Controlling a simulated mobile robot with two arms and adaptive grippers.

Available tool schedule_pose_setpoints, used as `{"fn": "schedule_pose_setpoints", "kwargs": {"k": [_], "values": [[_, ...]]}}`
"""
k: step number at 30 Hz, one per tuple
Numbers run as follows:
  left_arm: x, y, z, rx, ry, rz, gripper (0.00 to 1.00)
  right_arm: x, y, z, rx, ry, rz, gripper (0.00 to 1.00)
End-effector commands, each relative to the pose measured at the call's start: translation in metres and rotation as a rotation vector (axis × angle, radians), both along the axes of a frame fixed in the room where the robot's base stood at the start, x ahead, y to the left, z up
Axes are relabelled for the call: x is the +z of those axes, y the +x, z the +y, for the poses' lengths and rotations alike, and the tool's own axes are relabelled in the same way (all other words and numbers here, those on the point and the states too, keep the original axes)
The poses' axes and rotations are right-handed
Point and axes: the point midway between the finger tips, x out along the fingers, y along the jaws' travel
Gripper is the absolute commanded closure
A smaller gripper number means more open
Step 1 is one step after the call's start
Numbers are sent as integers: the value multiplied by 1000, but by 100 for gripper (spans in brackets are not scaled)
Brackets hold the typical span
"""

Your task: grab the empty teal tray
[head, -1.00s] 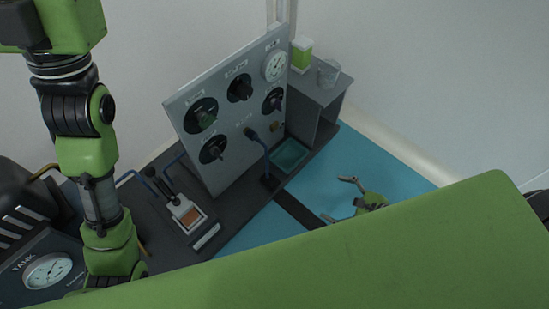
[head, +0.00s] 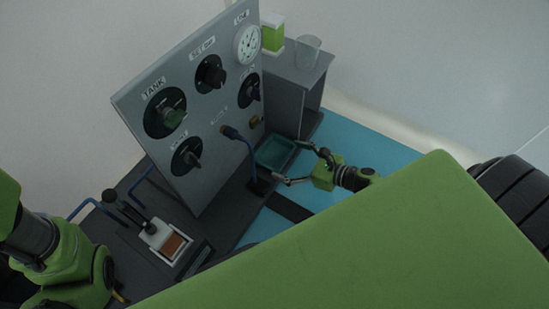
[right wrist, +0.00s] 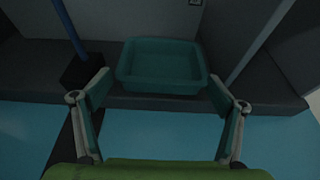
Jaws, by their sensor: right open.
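The teal tray (head: 289,143) sits on the dark bench base at the foot of the gauge panel, beside the blue bent pipe. It looks empty in the right wrist view (right wrist: 162,66). My right gripper (head: 297,165) is open, its fingers pointing at the tray's near side. In the right wrist view the two fingers (right wrist: 160,92) stand wide apart, one toward each side of the tray, with nothing between the tips. I cannot tell whether they touch the tray. My left arm shows at the lower left of the head view, but its gripper is not visible.
The grey panel (head: 215,120) with dials and knobs stands behind the tray. A blue pipe (head: 240,142) rises just left of it. A grey stand (head: 296,85) holds a green-and-white box (head: 272,34) and a clear beaker (head: 307,52). Blue surface (head: 365,145) lies clear at right.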

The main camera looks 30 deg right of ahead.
Motion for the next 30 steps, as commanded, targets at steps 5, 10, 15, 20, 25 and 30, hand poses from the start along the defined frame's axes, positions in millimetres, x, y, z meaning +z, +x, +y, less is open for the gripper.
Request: {"fn": "schedule_pose_setpoints", "kwargs": {"k": [5, 10, 15, 20, 25, 30], "values": [[-9, 0, 0, 0, 0, -1, 60, -4, 10, 4, 1, -3, -2, 12], [-28, 0, 0, 0, 1, -1, 60, -7, 30, 14, 4, -4, -3, 12], [-39, 0, 0, 0, 1, -1, 60, -11, 46, 23, 1, -2, -1, 12], [-39, 0, 0, 0, 1, -1, 60, -11, 50, 25, -1, -2, 0, 12], [-39, 0, 0, 0, 1, -1, 60, -10, 49, 25, -1, -1, 1, 14], [-39, 0, 0, 0, 1, -1, 60, -10, 49, 25, -1, -1, 1, 43]]}}
